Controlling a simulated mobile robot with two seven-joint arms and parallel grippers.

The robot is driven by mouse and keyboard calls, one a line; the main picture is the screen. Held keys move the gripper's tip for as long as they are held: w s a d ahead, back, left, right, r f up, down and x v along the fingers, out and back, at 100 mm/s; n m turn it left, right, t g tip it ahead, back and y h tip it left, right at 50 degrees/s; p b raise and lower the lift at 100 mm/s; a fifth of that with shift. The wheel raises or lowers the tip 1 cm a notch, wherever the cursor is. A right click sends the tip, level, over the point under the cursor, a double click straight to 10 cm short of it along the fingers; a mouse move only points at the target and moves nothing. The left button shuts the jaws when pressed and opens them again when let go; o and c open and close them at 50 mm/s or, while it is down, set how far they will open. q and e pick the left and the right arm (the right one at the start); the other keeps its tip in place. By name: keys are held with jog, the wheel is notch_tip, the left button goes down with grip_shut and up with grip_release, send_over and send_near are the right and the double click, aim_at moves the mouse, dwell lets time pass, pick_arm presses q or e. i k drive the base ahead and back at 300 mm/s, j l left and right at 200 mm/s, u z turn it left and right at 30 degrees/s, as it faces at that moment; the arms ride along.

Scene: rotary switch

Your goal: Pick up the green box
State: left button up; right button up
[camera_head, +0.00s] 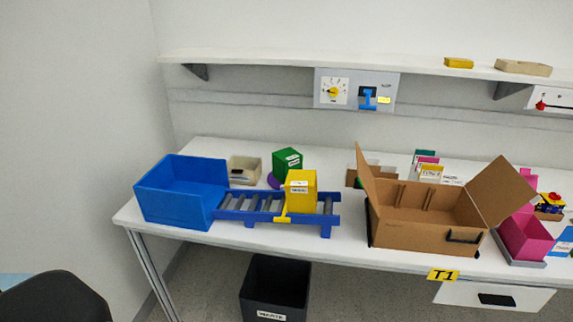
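The green box (287,162) stands on the white table behind the roller conveyor, partly hidden by the yellow box in front of it. It seems to sit on or just beside a purple round piece (273,181), and a white label shows near its front edge. The yellow box (301,190) stands at the blue roller conveyor (259,216). Neither of my grippers shows in the head view.
A blue bin (181,192) stands at the conveyor's left end, with a beige box (244,169) behind it. An open cardboard box (422,217) stands to the right, beside a pink bin (525,240). A shelf (340,59) hangs above. A black waste bin (275,288) is below.

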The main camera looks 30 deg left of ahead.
aim_at(284, 160)
jog(key=i+l+u, duration=0.2)
jog(key=i, duration=0.3)
jog(key=i+l+u, duration=0.15)
jog(key=i, duration=0.35)
jog(key=l, duration=0.1)
